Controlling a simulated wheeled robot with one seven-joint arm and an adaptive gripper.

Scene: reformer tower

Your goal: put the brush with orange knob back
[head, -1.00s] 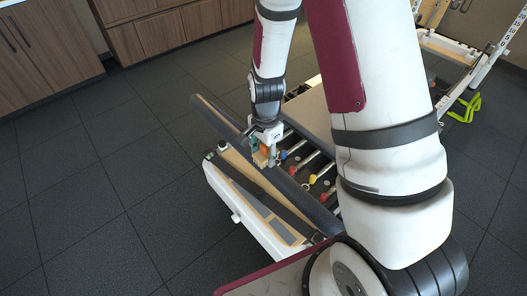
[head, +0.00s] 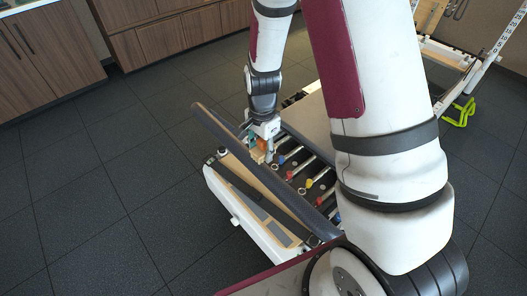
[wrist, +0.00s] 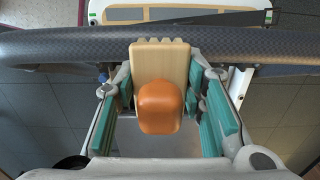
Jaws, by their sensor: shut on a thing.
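The brush is a pale wooden block with a ridged end and a rounded orange knob (wrist: 161,106). It sits between the teal finger pads of my gripper (wrist: 160,88), which is shut on it. In the wrist view its ridged end overlaps the long dark bar. In the head view my gripper (head: 261,147) holds the brush (head: 258,156) close beside that bar, above the near end of the reformer. Whether the brush touches the bar cannot be told. The place where the brush belongs cannot be made out.
A long dark padded bar (head: 215,122) runs diagonally across the reformer's near end. Behind it are springs with red, yellow and blue knobs (head: 309,183). The white and wood end frame (head: 262,232) lies in front. Open dark floor (head: 110,190) is at left, wooden cabinets behind.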

